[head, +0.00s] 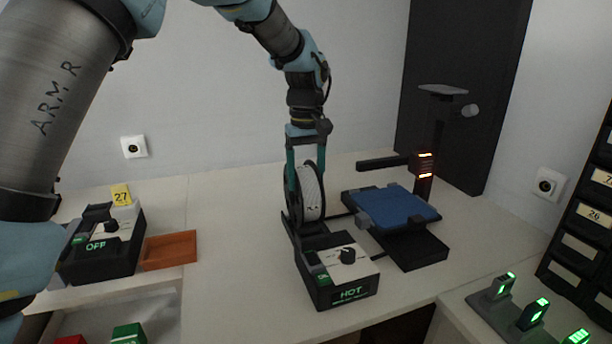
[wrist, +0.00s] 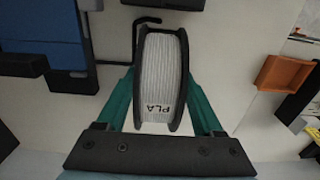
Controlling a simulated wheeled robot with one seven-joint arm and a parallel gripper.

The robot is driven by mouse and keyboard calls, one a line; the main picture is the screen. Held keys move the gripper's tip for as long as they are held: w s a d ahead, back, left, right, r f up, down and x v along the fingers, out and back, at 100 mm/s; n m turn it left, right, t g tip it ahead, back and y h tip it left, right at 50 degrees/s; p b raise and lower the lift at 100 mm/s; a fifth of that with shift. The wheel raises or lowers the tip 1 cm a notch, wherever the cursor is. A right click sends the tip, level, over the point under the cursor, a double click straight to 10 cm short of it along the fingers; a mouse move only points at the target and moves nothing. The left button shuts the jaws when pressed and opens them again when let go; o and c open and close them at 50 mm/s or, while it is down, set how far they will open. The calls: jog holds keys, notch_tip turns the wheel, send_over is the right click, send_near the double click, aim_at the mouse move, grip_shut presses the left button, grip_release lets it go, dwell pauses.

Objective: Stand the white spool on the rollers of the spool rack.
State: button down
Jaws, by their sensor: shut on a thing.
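The white spool (head: 311,192), with black flanges, is upright between the teal fingers of my gripper (head: 305,178). In the wrist view, the spool (wrist: 164,75) shows the letters PLA on its white winding, and my gripper (wrist: 161,82) has one finger against each side. The jaws are shut on it. The spool's lower edge is just behind the black box marked HOT (head: 346,276). Dark parts show at the spool's foot, but I cannot make out the rack's rollers or tell whether the spool touches them.
Right of the spool stands a printer with a blue bed (head: 396,208) and a dark upright post (head: 434,140). At left are a box marked OFF (head: 98,250), a yellow tag 27 (head: 121,194) and an orange tray (head: 169,250). The table's front middle is clear.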

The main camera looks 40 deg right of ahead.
jog(key=shift+f, duration=0.35)
jog(key=shift+f, duration=0.1)
jog(key=shift+c, duration=0.2)
grip_release()
jog(key=shift+f, duration=0.1)
jog(key=shift+f+b, duration=0.1)
jog(key=shift+b, duration=0.45)
jog(key=r+b, duration=0.1)
jog(key=r, duration=0.6)
jog(key=r+b, duration=0.1)
jog(key=r, duration=0.3)
jog(key=shift+a+b, duration=0.3)
jog(key=shift+a, duration=0.05)
jog(key=shift+w, duration=0.1)
